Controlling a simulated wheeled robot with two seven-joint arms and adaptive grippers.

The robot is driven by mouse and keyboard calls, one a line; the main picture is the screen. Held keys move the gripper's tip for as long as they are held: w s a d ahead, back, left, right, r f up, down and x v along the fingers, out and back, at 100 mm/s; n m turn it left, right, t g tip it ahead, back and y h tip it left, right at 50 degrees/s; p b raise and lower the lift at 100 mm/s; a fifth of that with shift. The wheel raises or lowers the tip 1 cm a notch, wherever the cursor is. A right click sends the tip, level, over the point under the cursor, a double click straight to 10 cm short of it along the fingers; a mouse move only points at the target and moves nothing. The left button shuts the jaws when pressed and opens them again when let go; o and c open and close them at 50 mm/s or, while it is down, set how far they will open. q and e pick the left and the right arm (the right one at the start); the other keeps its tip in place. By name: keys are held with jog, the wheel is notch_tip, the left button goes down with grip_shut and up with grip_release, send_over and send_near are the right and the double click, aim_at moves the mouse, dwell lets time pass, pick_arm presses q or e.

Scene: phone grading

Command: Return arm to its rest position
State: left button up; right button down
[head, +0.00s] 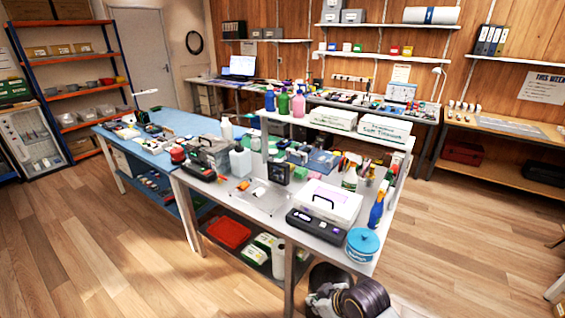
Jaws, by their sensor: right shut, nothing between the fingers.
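My right gripper (322,302) is at the bottom edge, right of the middle, in front of the near end of the workbench and low beside it. It is shut and empty, and it is partly cut off by the picture edge. My dark, rounded wrist parts (365,299) show beside it. The gripper looks apart from the bench. My left gripper is not in view.
The workbench (330,245) nearest me carries a white case (327,203), a blue tub (362,245) and a blue spray bottle (376,210) near its edge. A dark bin (330,272) stands close to my right gripper. The wooden floor (150,260) is clear left of the bench.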

jog(key=s+d+m+g+h, duration=0.1)
jog(key=s+d+m+h, duration=0.45)
jog(key=s+d, duration=0.7)
notch_tip(320, 180, down, 35)
jog(key=s+m+g+y, duration=0.1)
jog(key=s+g+y, duration=0.1)
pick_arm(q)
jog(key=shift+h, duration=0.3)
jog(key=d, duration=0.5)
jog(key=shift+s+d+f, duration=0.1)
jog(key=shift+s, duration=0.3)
pick_arm(e)
jog(key=s+d+f, duration=0.2)
jog(key=s+f, duration=0.7)
jog(key=s, duration=0.2)
jog(key=s+d+f+g, duration=0.1)
jog(key=s+d+f, duration=0.1)
jog(key=s+f, duration=0.7)
jog(key=shift+s+d+f+h, duration=0.2)
jog(key=shift+s+h, duration=0.15)
jog(key=shift+s, duration=0.6)
dwell(0.9)
